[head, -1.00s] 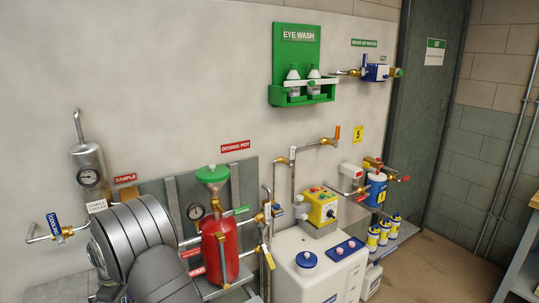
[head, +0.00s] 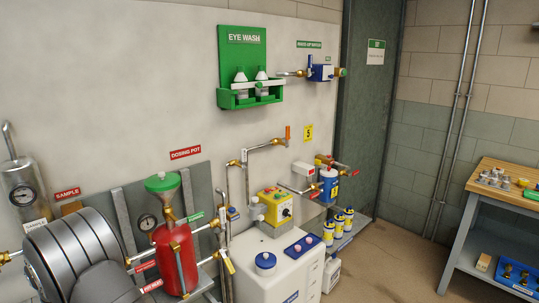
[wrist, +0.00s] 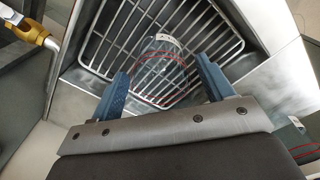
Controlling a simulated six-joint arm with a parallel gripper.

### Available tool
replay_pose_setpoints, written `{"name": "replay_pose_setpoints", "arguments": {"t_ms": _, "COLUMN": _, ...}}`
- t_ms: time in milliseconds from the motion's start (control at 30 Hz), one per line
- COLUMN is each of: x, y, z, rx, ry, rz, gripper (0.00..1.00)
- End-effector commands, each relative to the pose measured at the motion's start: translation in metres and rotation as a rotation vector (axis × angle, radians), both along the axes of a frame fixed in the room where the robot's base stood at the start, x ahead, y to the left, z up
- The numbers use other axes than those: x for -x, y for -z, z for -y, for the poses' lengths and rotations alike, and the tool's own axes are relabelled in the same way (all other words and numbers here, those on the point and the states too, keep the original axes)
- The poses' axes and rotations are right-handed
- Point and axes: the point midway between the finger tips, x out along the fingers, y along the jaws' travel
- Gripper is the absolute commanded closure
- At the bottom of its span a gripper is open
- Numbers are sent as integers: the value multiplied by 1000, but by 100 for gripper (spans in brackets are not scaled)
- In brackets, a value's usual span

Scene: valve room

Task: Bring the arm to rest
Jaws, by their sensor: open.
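My gripper (wrist: 161,68) shows in the wrist view with its two blue fingers spread apart. A clear vessel (wrist: 160,58) with a red line around it and a small white label is seen between and beyond the fingers. It appears to stand on a wire rack (wrist: 112,50) in a metal basin. I see no finger closed on it. The head view does not show my gripper; part of my arm (head: 70,250) fills its lower left corner.
In the head view, a red dosing pot (head: 176,258), a white tank (head: 285,262) and an eye wash station (head: 243,60) line the wall. A workbench (head: 500,190) stands right, with open floor before it.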

Motion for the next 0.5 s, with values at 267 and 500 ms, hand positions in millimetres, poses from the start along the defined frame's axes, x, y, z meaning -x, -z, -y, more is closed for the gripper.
{"name": "replay_pose_setpoints", "arguments": {"t_ms": 267, "x": -1, "y": 9, "z": -1, "rx": -4, "ry": 0, "rz": 2, "gripper": 26}}
{"name": "replay_pose_setpoints", "arguments": {"t_ms": 500, "x": 0, "y": -39, "z": 0, "rx": -2, "ry": 0, "rz": 2, "gripper": 26}}
